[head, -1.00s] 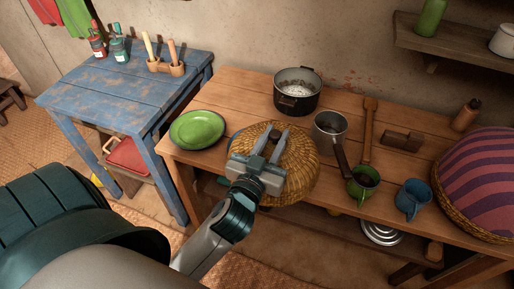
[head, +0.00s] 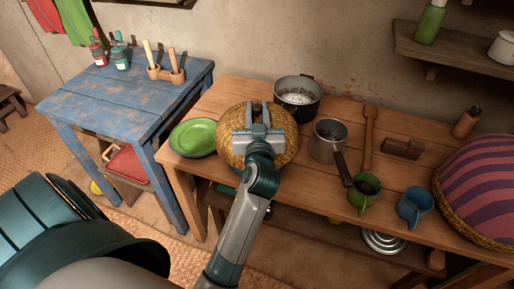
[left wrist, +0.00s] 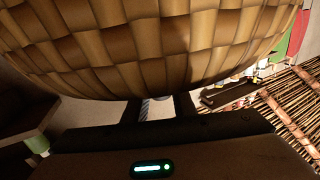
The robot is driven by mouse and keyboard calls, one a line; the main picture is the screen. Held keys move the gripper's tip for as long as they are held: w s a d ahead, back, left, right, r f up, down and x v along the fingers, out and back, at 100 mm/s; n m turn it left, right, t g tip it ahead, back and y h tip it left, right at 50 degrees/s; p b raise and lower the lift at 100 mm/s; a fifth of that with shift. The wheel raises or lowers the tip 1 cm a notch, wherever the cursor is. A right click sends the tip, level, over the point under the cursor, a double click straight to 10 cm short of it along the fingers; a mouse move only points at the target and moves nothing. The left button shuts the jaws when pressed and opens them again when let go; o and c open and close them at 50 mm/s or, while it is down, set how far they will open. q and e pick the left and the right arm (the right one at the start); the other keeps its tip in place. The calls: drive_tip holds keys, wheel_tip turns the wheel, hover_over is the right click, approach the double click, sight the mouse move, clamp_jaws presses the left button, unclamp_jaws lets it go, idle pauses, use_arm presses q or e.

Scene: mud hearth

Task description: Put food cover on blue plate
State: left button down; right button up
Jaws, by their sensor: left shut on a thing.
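The food cover (head: 231,147) is a woven straw dome over the left part of the wooden table, just right of the green plate. My left gripper (head: 259,112) is above it and shut on it. In the left wrist view the weave of the food cover (left wrist: 160,40) fills the upper part, close to the fingers. The blue plate is not clearly visible; the cover and my arm hide the table there. I cannot tell whether the cover touches the table. My right gripper is out of view.
A green plate (head: 194,138) lies close to the cover's left. A black pot (head: 298,98) stands behind it to the right. A metal saucepan (head: 327,141), green cup (head: 364,194), blue cup (head: 413,203) and striped covered basket (head: 480,185) are farther right.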

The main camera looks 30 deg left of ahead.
use_arm(q)
drive_tip(key=shift+f, duration=2.85)
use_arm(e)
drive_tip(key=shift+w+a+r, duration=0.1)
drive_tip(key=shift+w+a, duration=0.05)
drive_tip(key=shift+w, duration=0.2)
use_arm(q)
wheel_tip(320, 180, down, 4)
drive_tip(key=shift+r, duration=0.15)
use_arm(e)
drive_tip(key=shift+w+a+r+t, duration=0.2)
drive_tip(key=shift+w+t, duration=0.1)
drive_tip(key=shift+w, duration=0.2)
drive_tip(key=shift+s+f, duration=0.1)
use_arm(q)
drive_tip(key=shift+b, duration=0.35)
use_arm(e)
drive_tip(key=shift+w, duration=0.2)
use_arm(q)
drive_tip(key=shift+f, duration=0.25)
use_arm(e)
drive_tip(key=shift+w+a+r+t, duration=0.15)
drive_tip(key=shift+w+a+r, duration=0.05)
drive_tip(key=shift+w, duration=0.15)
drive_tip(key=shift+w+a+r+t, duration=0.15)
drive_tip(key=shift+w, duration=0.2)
